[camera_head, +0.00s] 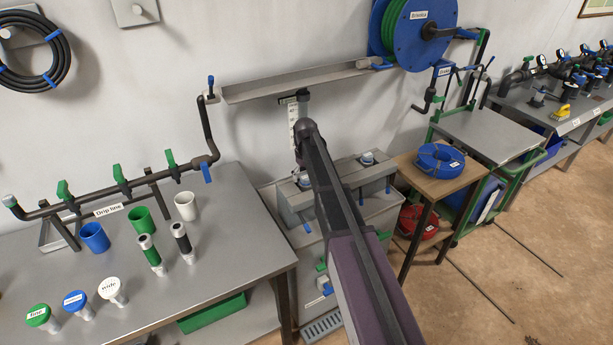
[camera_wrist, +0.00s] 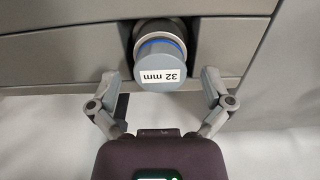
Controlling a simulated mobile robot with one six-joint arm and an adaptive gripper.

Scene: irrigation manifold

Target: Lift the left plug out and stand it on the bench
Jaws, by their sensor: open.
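The left plug (camera_head: 304,182) shows in the head view as a small pale cap on the grey tank's top ledge, partly hidden by my arm. My gripper (camera_wrist: 159,76) is open, one finger on each side of the plug, with gaps showing. A second plug (camera_head: 367,158) sits farther right on the ledge. The grey bench (camera_head: 222,238) stands at left.
The bench holds blue (camera_head: 94,237), green (camera_head: 141,220) and white (camera_head: 185,205) cups, several capped fittings and a drip line pipe (camera_head: 90,211). Its right front part is bare.

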